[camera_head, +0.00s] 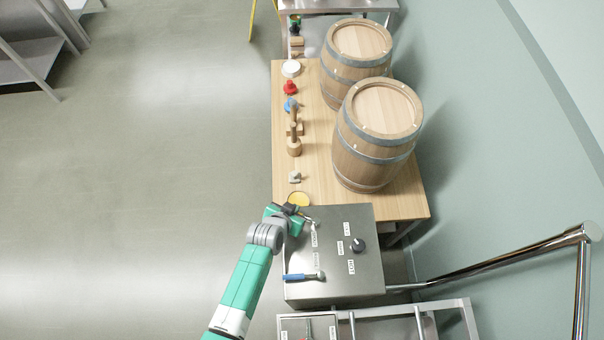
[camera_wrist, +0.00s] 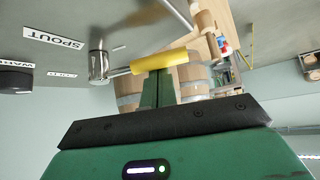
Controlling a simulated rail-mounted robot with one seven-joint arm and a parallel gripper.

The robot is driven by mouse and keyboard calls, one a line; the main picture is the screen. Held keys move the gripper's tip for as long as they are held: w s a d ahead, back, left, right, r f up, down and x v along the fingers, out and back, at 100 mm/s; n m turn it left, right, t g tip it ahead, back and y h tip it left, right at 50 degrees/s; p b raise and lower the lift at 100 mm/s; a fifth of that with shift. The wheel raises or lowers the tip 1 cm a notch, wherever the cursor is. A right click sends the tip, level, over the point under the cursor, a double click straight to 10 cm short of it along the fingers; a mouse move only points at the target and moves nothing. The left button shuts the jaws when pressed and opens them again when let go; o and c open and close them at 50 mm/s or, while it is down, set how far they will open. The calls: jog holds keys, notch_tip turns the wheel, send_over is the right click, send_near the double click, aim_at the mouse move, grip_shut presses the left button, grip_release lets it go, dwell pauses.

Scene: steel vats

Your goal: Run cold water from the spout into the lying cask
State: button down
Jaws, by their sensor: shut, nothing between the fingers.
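A steel control box (camera_head: 340,285) stands at the near end of the table in the head view. It carries a blue-handled lever (camera_head: 300,277) and a dark knob (camera_head: 358,244). In the wrist view, a lever with a yellow sleeve (camera_wrist: 160,62) sits on a steel pivot by a label reading SPOUT (camera_wrist: 53,39). My gripper (camera_head: 301,214) is at the box's far left corner. Its fingers (camera_wrist: 158,88) are shut and empty, right against or just beside the yellow sleeve; contact is unclear. Two wooden casks (camera_head: 377,135) (camera_head: 356,50) stand upright; I see no lying cask.
Small items line the left side of the wooden table (camera_head: 325,185), including a mallet (camera_head: 294,145), a red piece (camera_head: 290,88) and a white disc (camera_head: 291,68). A steel pipe (camera_head: 500,258) runs to the right. A metal rack (camera_head: 390,322) stands in front.

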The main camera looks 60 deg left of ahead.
jog(key=shift+s+d+f+p, duration=0.1)
jog(key=shift+s+d+p, duration=0.2)
jog(key=shift+s+d, duration=0.8)
jog(key=shift+w+d, duration=0.15)
jog(key=shift+w+a+b, duration=0.2)
jog(key=shift+a+b, duration=0.1)
jog(key=shift+a, duration=0.1)
jog(key=a+r, duration=0.1)
jog(key=w+a, duration=0.1)
jog(key=shift+a+r+b, duration=0.3)
jog(key=shift+r+b, duration=0.05)
jog(key=shift+b, duration=0.05)
jog(key=s+d+r, duration=0.2)
jog(key=d+r, duration=0.4)
jog(key=shift+s+r+p, duration=0.15)
jog(key=shift+r+p, duration=0.15)
jog(key=shift+r, duration=0.05)
